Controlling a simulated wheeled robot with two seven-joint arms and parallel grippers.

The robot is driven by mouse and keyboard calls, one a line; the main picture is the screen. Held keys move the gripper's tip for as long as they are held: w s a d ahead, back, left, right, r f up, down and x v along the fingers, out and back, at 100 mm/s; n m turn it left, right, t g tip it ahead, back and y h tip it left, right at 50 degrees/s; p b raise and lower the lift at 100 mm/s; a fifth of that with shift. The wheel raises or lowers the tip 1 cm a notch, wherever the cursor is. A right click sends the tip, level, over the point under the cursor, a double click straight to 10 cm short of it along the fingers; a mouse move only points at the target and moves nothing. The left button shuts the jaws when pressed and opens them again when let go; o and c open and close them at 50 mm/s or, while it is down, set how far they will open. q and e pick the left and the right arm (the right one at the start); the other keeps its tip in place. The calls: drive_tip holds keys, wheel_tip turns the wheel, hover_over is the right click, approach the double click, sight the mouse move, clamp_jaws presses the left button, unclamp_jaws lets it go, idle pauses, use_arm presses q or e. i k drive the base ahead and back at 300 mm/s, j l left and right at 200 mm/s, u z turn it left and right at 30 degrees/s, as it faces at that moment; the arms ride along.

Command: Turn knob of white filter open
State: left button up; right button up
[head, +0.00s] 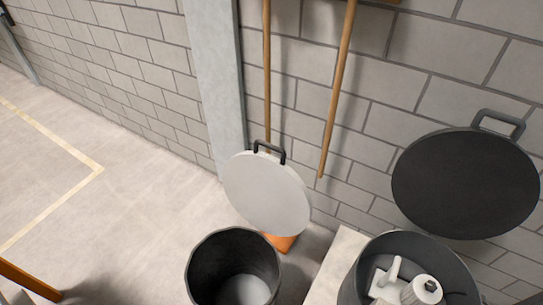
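The lower part of both is cut off by the picture's bottom edge, so I cannot tell the knob's position. Neither of my grippers shows in the head view.
The grey tub (365,262) sits by a pale ledge (334,262), below a dark round lid (465,185). A black bin (205,265) stands left, near a light grey lid (265,192). Two wooden poles (338,90) lean near the brick wall. The left floor is largely clear.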

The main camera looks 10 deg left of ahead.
sight(430, 286)
drive_tip(key=k+l+z, duration=0.15)
drive_tip(key=z, duration=1)
drive_tip(key=l+u, duration=0.5)
drive_tip(key=l, duration=0.45)
drive_tip(key=k, duration=0.05)
